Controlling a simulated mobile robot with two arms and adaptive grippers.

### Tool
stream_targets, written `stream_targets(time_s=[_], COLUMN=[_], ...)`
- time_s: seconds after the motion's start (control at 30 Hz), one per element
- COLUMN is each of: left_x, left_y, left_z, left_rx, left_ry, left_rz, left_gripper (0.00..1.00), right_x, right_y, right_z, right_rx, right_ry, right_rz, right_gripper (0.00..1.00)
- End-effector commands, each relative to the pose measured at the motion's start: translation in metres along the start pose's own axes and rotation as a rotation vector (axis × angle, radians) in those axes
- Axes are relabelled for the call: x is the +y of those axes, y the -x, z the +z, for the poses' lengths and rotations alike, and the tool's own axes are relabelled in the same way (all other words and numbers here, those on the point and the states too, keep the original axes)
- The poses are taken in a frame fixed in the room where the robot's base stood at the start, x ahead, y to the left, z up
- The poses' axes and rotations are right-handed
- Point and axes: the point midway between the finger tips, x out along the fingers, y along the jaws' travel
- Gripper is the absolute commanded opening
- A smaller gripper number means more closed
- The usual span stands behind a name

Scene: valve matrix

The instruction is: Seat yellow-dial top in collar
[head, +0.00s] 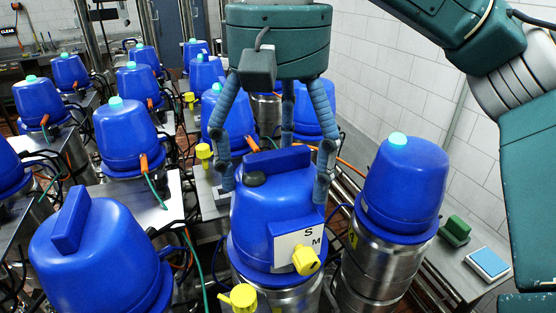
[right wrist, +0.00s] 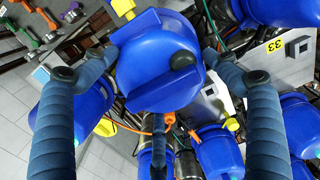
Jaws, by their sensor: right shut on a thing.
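The yellow-dial top (head: 270,225) is a blue dome with a raised handle bar, a black knob and a white plate lettered S and M. Its yellow dial (head: 305,260) faces the front. My right gripper (head: 274,182) comes down from above with its blue fingers around the top's upper part, shut on it. The top also fills the middle of the right wrist view (right wrist: 150,70), between the fingers (right wrist: 160,80). A steel cylinder (head: 285,297) shows below the top's rim. The collar is hidden under the rim, so I cannot tell whether the top is seated. My left gripper is out of view.
A blue-topped cylinder (head: 402,190) stands close on the right, and another blue top with a bar (head: 98,255) is at front left. Rows of similar units fill the back left. A grey bench (head: 470,265) holds a green block (head: 456,229) and a blue-white pad (head: 488,263).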

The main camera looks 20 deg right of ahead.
Motion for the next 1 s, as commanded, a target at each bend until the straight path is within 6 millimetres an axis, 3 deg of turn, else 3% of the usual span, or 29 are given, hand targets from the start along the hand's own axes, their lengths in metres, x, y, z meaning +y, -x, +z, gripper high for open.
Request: stream_targets(time_s=[0.67, 0.7, 0.77, 1.0], left_x=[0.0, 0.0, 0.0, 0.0], left_y=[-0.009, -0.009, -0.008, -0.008], left_z=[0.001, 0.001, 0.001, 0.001], left_rx=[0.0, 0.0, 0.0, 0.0], left_ry=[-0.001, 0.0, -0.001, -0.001], left_rz=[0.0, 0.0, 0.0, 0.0], left_gripper=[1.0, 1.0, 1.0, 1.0], right_x=[0.0, 0.0, 0.0, 0.0], right_y=[-0.017, -0.017, -0.016, -0.017], right_z=[0.0, 0.0, 0.0, 0.0], right_rx=[0.001, 0.001, 0.001, 0.0], right_ry=[-0.001, -0.001, -0.001, -0.001], right_rz=[-0.001, -0.001, -0.001, 0.001], right_gripper=[0.29, 0.89, 1.0, 1.0])
